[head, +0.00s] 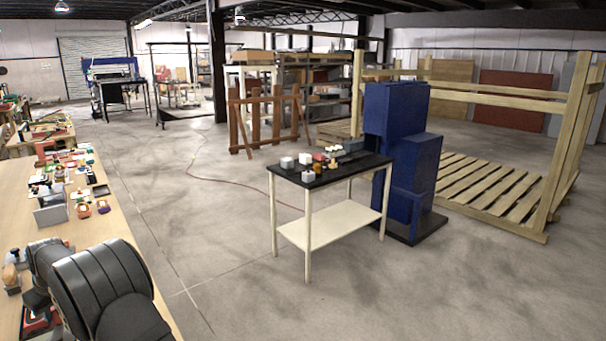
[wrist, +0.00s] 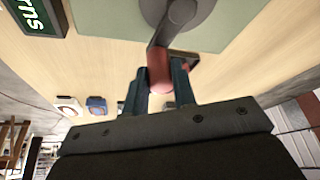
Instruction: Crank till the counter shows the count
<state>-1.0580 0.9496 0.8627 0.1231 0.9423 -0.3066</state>
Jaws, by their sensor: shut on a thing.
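In the wrist view, my gripper (wrist: 160,88) has its two fingers on either side of a red handle knob (wrist: 159,74) and is shut on it. The knob sits at the end of a dark crank arm (wrist: 164,32), which runs up to a grey round hub (wrist: 184,10) on a pale green plate (wrist: 105,18). A dark green sign (wrist: 36,16) with white letters, of which "rns" shows, is cut off at the top left. No counter digits are readable. In the head view, my dark arm covers the near bench, and my gripper and the crank are hidden.
The wooden bench (head: 107,226) runs along the left of the head view, with several small parts and a grey stand (head: 50,210) on it. A black-topped table (head: 330,172) and a blue machine (head: 402,150) stand apart across open floor.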

